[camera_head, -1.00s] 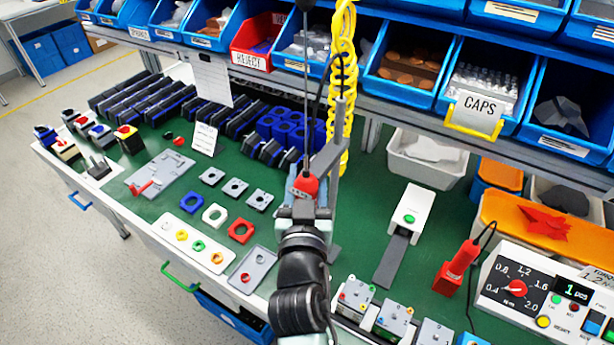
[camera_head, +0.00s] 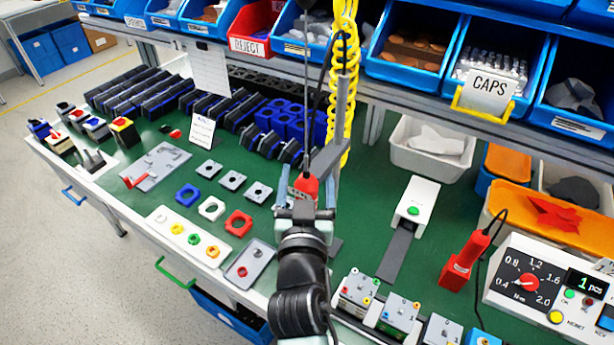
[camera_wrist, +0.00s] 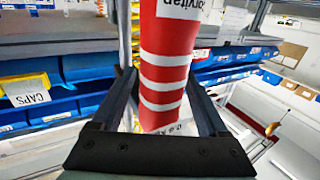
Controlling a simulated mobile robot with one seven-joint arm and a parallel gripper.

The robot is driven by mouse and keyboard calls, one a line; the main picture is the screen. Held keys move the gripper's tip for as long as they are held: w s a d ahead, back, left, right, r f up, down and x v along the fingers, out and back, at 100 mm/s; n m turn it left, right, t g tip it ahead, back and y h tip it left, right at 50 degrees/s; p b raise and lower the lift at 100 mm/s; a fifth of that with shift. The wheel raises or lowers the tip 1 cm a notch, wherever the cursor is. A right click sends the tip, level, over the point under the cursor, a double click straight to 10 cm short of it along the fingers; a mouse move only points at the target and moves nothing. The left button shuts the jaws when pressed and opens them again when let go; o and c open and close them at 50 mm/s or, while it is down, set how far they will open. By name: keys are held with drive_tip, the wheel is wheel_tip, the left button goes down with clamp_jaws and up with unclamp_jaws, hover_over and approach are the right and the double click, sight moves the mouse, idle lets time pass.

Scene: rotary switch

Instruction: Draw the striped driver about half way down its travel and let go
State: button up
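The striped driver (camera_head: 307,186) is red and hangs on a dark line in the head view. In the wrist view it is a red cylinder with white bands (camera_wrist: 165,80), upright, with printed labels above and below the bands. My gripper (camera_head: 306,192) is level with it, one finger on each side. In the wrist view the fingers (camera_wrist: 163,85) flank the driver; a narrow gap shows at the left finger, while the right finger looks very close to it. The gripper looks open around the driver. The driver's upper end is out of the wrist view.
A yellow coiled hose (camera_head: 344,70) and a grey post (camera_head: 341,110) stand close to the right of the driver. Blue bins (camera_head: 409,57) line the shelf behind. Switch parts cover the green bench (camera_head: 330,270).

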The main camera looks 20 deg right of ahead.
drive_tip(key=shift+s, duration=0.1)
drive_tip(key=b+v, duration=0.3)
drive_tip(key=v, duration=0.9)
drive_tip(key=shift+s+b, duration=0.35)
drive_tip(key=shift+s, duration=0.05)
drive_tip(key=shift+a+r, duration=0.1)
drive_tip(key=shift+a, duration=0.05)
drive_tip(key=w+a+r+n+t+y+p, duration=0.1)
drive_tip(key=w+a+r+t, duration=0.15)
drive_tip(key=r, duration=0.85)
drive_tip(key=w+a+r+t+y+p, duration=0.1)
drive_tip(key=w+a+r+t, duration=0.15)
drive_tip(key=r, duration=0.85)
drive_tip(key=s+a+r+n+t+y+p, duration=0.1)
drive_tip(key=s+a+r+n+t+y, duration=0.1)
drive_tip(key=r, duration=0.8)
drive_tip(key=s+a+r+n+t+y+p, duration=0.1)
drive_tip(key=s+a+r+t+y, duration=0.2)
drive_tip(key=r, duration=0.8)
drive_tip(key=shift+s+a+r+n+t, duration=0.25)
drive_tip(key=shift+s+a+n+t, duration=0.2)
drive_tip(key=shift+s, duration=0.75)
